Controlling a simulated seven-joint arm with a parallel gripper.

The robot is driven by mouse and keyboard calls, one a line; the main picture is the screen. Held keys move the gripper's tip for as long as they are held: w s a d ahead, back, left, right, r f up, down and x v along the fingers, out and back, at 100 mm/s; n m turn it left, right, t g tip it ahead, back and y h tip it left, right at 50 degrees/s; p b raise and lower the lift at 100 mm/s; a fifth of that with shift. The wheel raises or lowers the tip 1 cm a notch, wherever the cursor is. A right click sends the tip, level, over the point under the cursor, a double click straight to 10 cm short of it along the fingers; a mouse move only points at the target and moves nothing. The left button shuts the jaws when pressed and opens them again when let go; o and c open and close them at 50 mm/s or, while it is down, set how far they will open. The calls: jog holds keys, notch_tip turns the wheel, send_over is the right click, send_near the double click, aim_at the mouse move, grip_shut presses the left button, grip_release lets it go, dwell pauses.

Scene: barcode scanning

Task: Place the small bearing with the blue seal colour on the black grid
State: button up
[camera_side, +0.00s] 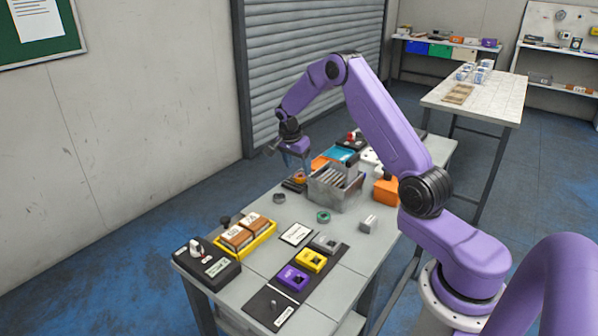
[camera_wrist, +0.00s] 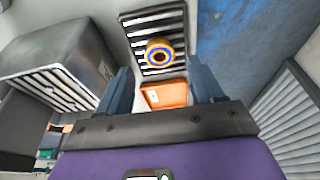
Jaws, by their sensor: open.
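The small bearing (camera_wrist: 160,52) has a blue seal and a copper-orange outer ring. In the wrist view it lies over the slats of the black grid (camera_wrist: 150,18), near the orange tray. The grid also shows in the side view (camera_side: 289,186), partly hidden. My gripper (camera_wrist: 160,82) is open, its two fingers apart with the bearing beyond their tips and no visible contact. In the side view my gripper (camera_side: 298,165) points down just above the grid, beside the grey metal bin.
The grey slatted bin (camera_side: 335,192) stands close to my gripper; it also shows in the wrist view (camera_wrist: 65,50). An orange tray (camera_wrist: 165,95) adjoins the grid.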

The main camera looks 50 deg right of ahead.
jog(key=v, duration=0.8)
jog(key=s+a+r+n+y, duration=0.1)
jog(key=s+a+r+n, duration=0.1)
jog(key=s+a+n, duration=0.45)
jog(key=s+a+r+n+t, duration=0.1)
jog(key=s+a+r+n, duration=0.2)
jog(key=a, duration=0.7)
jog(key=s+a+r+n+y, duration=0.1)
jog(key=s+a+n, duration=0.3)
jog(key=a+n, duration=0.3)
jog(key=s+a+n+y, duration=0.1)
jog(key=s+a+n, duration=0.2)
jog(key=s+n, duration=1.1)
jog(key=s+f, duration=0.1)
jog(key=s, duration=1)
jog(key=shift+s+g+y, duration=0.3)
jog(key=shift+s+g, duration=0.05)
jog(key=shift+g, duration=0.05)
jog(key=shift+r, duration=0.1)
